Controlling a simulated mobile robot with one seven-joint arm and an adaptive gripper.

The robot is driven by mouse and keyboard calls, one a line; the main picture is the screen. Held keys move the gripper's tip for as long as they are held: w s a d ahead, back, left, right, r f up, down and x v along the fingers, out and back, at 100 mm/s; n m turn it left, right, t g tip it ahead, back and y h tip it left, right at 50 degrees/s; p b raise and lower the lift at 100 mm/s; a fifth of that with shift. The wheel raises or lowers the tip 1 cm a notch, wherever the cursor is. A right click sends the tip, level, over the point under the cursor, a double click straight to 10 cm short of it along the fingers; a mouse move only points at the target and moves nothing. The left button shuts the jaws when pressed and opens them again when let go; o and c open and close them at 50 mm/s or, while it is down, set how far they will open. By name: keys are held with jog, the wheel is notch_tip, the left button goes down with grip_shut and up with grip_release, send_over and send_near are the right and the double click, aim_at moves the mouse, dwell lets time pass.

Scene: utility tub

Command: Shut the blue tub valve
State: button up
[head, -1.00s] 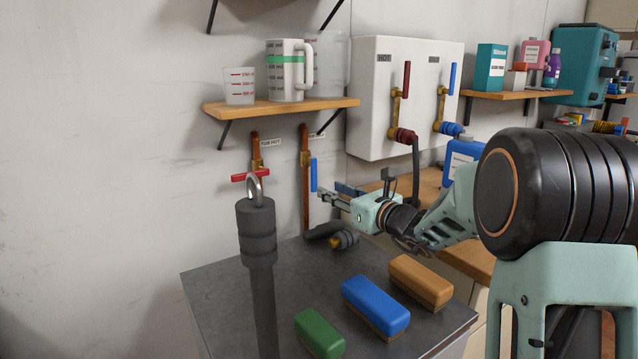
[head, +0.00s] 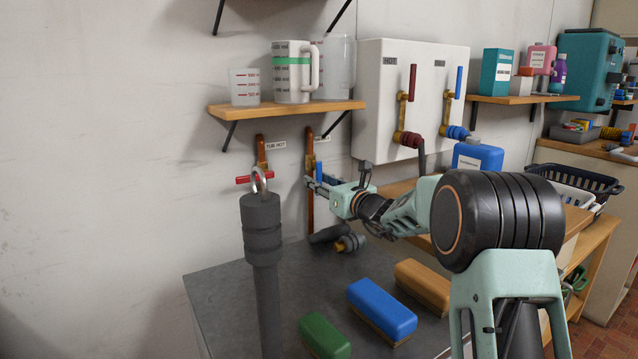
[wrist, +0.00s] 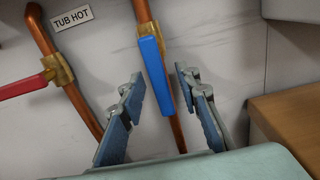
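The blue tub valve (head: 319,170) has a blue lever handle that hangs down, roughly in line with its copper pipe. In the wrist view, the blue handle (wrist: 155,78) lies between my two fingers. My gripper (wrist: 160,80) is open, with a visible gap on each side of the handle. In the head view, my gripper (head: 311,184) is at the handle's lower part and hides some of it. I cannot tell how deep the handle sits between the fingers.
The red tub valve handle (wrist: 24,87) is just left, crosswise to its pipe. A shelf with jugs (head: 288,106) is above. A dark grey column with a ring (head: 262,228) stands in front. Blue (head: 382,306), green (head: 324,336) and tan (head: 424,284) blocks lie on the grey top below.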

jog(key=shift+w+a, duration=0.1)
grip_shut()
dwell(0.4)
